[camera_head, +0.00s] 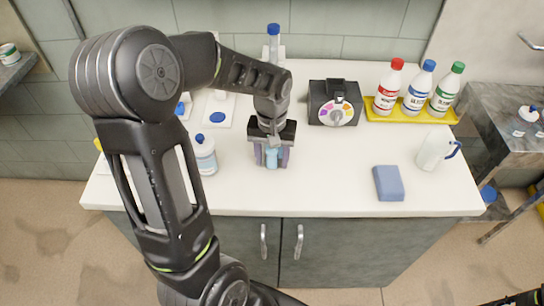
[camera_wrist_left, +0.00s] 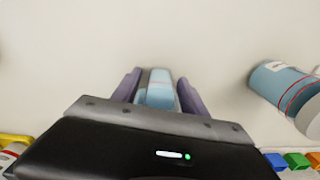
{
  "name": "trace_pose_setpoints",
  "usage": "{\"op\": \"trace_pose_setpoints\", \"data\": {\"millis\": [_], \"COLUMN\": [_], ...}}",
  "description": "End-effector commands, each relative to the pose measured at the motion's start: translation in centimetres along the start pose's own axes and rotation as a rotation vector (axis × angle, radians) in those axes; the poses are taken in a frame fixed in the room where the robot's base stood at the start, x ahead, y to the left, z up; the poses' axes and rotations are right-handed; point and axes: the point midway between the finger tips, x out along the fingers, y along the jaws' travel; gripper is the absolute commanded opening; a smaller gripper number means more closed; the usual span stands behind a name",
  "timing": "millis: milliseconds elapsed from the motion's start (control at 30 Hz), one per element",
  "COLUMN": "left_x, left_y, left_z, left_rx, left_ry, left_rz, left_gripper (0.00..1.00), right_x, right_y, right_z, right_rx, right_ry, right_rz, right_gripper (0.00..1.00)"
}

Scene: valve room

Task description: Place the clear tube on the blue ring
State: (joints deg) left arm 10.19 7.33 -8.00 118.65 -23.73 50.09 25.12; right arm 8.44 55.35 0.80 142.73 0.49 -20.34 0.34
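My left gripper (camera_head: 271,163) points down over the front middle of the white counter. Its two purple fingers are close on either side of a light blue, tube-like piece, which also shows between the fingers in the left wrist view (camera_wrist_left: 157,90). I cannot tell whether this is the clear tube. A slim clear vessel with a blue cap (camera_head: 273,40) stands upright at the back, partly behind my wrist. A blue round mark (camera_head: 217,118), possibly the blue ring, lies on a white plate left of my gripper. Another blue piece (camera_head: 181,108) is partly hidden by my arm.
A labelled bottle (camera_head: 204,155) stands close left of my gripper. A black device with a coloured dial (camera_head: 338,112) is right. A yellow tray (camera_head: 450,117) holds three bottles. The counter between gripper and block is clear.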

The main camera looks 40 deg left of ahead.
Motion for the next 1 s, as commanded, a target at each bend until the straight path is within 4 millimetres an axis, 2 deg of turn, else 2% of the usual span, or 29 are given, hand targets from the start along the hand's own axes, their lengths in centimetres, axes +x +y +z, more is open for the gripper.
{"op": "trace_pose_setpoints", "data": {"millis": [267, 467, 567, 900, 1000], "left_x": [-0.1, -1.2, -2.7, -9.6, -11.1], "left_y": [0.0, 0.0, 0.0, 0.1, 0.0], "left_z": [0.0, -0.1, -0.1, -0.1, -0.1], "left_rx": [0.0, 0.0, 0.0, 0.0, 0.0], "left_ry": [0.0, 0.004, 0.006, 0.005, 0.004], "left_rz": [0.0, 0.001, 0.002, 0.001, 0.001], "left_gripper": [0.54, 0.54, 0.54, 0.54, 0.54], "right_x": [-0.1, 0.0, 0.2, 1.1, 1.2], "right_y": [0.0, 0.0, 0.1, 0.3, 0.3], "right_z": [0.0, 0.0, 0.0, -0.2, -0.2], "right_rx": [0.0, 0.0, 0.0, -0.002, -0.003], "right_ry": [0.0, 0.0, 0.0, 0.003, 0.004], "right_rz": [0.0, 0.001, 0.0, -0.004, -0.004], "right_gripper": [0.36, 0.36, 0.36, 0.36, 0.36]}}
